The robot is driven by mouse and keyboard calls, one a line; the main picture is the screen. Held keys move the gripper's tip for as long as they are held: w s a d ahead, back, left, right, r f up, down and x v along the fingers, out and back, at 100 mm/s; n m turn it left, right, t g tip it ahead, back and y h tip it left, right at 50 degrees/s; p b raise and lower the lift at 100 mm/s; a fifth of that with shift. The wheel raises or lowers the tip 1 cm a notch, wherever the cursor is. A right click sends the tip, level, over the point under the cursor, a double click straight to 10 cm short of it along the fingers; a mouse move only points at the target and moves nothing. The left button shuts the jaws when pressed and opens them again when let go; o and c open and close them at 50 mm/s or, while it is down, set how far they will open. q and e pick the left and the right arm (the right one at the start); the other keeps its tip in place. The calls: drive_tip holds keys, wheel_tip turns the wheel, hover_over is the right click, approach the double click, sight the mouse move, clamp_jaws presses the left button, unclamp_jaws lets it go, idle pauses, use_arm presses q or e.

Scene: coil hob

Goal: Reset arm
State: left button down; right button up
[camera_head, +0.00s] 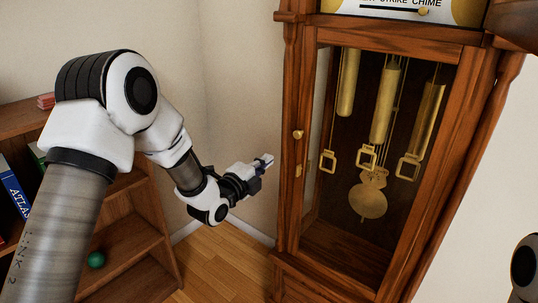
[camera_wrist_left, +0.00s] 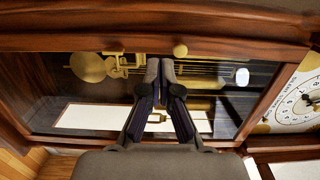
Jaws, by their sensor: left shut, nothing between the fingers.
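My left arm comes in from the left in the head view. Its gripper (camera_head: 264,163) is in front of the left side of a tall wooden grandfather clock (camera_head: 292,120), with no visible contact. In the left wrist view the gripper's fingers (camera_wrist_left: 160,70) are together with nothing between them. The clock's glass-fronted case shows behind them, with brass weights and a round brass pendulum (camera_head: 368,201). A small round brass knob (camera_head: 298,134) is on the door's left frame; it shows in the left wrist view too (camera_wrist_left: 180,50). My right gripper is not in view.
A wooden bookshelf (camera_head: 135,250) stands at the left, with books (camera_head: 14,190) and a green ball (camera_head: 96,260). Wooden floor (camera_head: 225,262) and bare wall lie between the shelf and the clock. Part of the clock dial (camera_wrist_left: 298,98) shows in the left wrist view.

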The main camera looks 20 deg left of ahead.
use_arm(q)
drive_tip(key=s+d+f+n+g+y+p, duration=0.15)
drive_tip(key=s+f+g+p, duration=0.3)
drive_tip(key=s+f, duration=0.65)
drive_tip(key=s+d+f+n+g+p, duration=0.3)
drive_tip(key=s+f+g, duration=0.35)
drive_tip(key=f, duration=0.65)
drive_tip(key=s+a+f+n+g+y+p, duration=0.1)
drive_tip(key=s+f+n+g, duration=0.1)
drive_tip(key=s+n, duration=0.6)
drive_tip(key=s+a+f+n+g+y, duration=0.1)
drive_tip(key=s+n, duration=0.7)
drive_tip(key=s, duration=0.9)
wheel_tip(320, 180, down, 2)
drive_tip(key=a+g, duration=0.1)
drive_tip(key=g, duration=0.2)
drive_tip(key=shift+s+n+g+p, duration=0.35)
drive_tip(key=shift+s+g, duration=0.05)
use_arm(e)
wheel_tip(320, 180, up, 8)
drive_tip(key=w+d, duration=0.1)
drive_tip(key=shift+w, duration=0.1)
